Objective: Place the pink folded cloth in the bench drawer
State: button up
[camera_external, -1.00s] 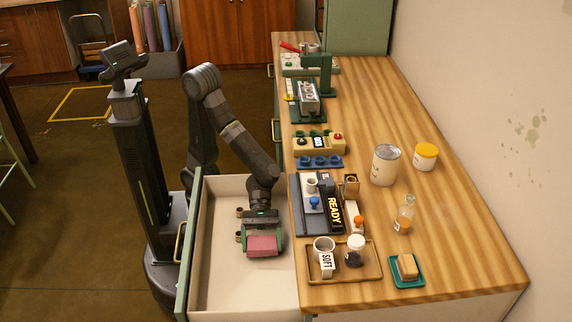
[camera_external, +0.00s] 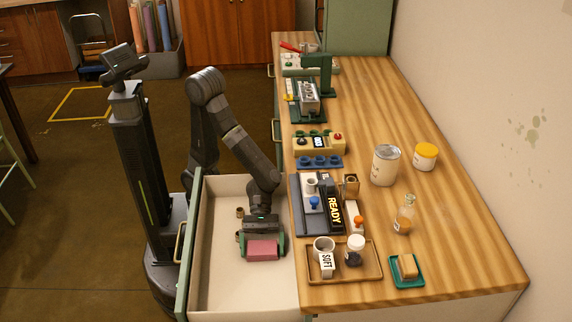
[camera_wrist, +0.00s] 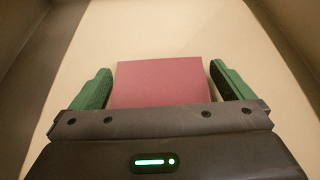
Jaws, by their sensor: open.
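The pink folded cloth (camera_external: 263,250) lies inside the open bench drawer (camera_external: 225,290), on its pale floor. My gripper (camera_external: 262,249) is down in the drawer with its green fingers on either side of the cloth. In the wrist view the cloth (camera_wrist: 162,82) sits between the two fingers (camera_wrist: 160,85), with a gap showing on each side. My gripper is open. The cloth's near edge is hidden behind the gripper body.
Small brown cylinders (camera_external: 240,212) lie in the drawer beside my gripper. The wooden bench top (camera_external: 450,250) to the right holds a tray (camera_external: 372,275) with cups, a READY sign block (camera_external: 334,208) and a tin (camera_external: 385,165). The drawer's front part is clear.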

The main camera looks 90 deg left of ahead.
aim_at(263, 248)
jog(key=v, duration=0.3)
jog(key=shift+r, duration=0.15)
notch_tip(263, 248, up, 7)
jog(key=p, duration=0.3)
dwell(1.0)
